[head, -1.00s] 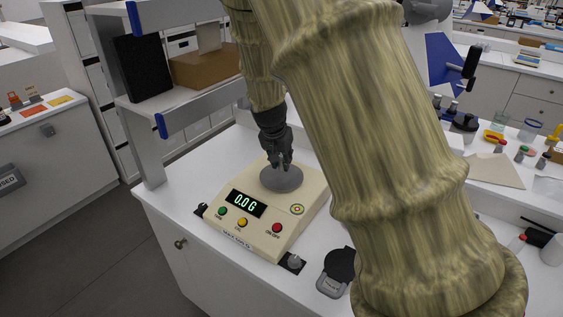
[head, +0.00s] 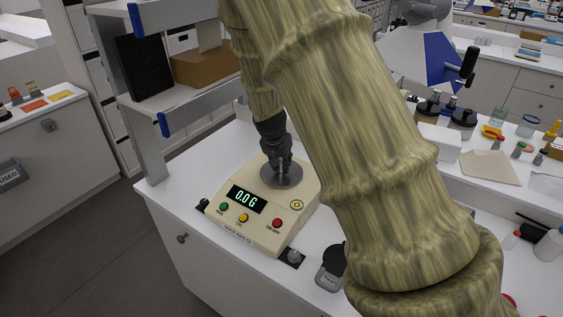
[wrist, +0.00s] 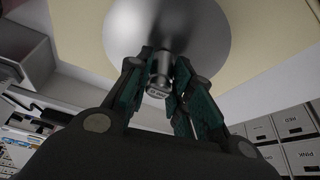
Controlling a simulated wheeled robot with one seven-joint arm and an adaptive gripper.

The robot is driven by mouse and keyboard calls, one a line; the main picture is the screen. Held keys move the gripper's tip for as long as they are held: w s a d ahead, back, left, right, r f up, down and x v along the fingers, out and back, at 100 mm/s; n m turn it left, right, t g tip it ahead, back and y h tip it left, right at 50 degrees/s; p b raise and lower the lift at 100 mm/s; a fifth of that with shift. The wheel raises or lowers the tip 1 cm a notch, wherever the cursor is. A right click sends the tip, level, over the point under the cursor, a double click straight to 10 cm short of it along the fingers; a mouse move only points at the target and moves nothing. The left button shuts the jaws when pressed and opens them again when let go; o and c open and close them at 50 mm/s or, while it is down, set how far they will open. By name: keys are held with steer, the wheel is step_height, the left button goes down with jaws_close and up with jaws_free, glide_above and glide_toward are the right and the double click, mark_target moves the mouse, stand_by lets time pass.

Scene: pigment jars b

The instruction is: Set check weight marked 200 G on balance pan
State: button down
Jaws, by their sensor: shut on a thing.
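The cream balance (head: 240,236) stands on the white bench, and its display reads 0.0 G. Its round grey metal pan (head: 292,181) is on top and also fills the upper middle of the wrist view (wrist: 175,22). My gripper (head: 282,168) is over the pan in the head view. In the wrist view my gripper (wrist: 163,72) is shut on a small shiny metal weight (wrist: 157,78) with dark marking on its end, too small to read surely. The weight lies against the pan in the picture; I cannot tell whether they touch. In the head view my fingers mostly hide the weight.
A grey metal shelf (head: 187,113) with a brown box (head: 203,69) and a black box stands behind left. Jars and paper lie farther right.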

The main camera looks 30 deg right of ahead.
steer(key=c, duration=1.3)
jaws_free()
steer(key=shift+o, duration=0.2)
steer(key=shift+r, duration=0.1)
steer(key=b+v, duration=0.3)
steer(key=v, duration=0.9)
